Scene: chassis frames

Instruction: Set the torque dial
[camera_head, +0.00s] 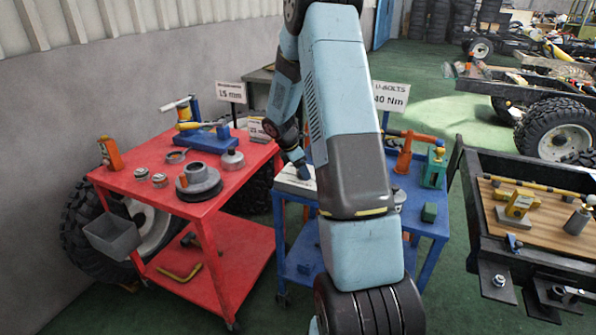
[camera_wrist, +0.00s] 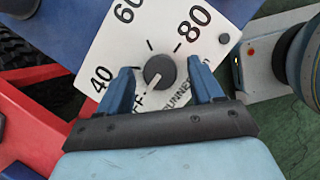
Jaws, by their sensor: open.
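The torque dial is a dark round knob (camera_wrist: 160,71) on a white plate (camera_wrist: 128,46) printed with 40, 60 and 80. A light mark on the knob points to the lower left, towards partly hidden lettering that seems to read OFF. My gripper (camera_wrist: 160,68) is open, with one blue finger on each side of the knob and a gap to it on both sides. I cannot tell how far above the plate the fingertips are. In the head view the white plate (camera_head: 291,183) lies on the blue cart (camera_head: 428,228), and my arm hides much of that cart.
A sign (camera_head: 391,96) above the blue cart reads U-BOLTS, 40 Nm. An orange tool (camera_head: 405,150) and a green item (camera_head: 433,170) stand on that cart. A red cart (camera_head: 135,184) with parts is at left, a wood-topped bench (camera_head: 550,218) at right. Green floor lies between.

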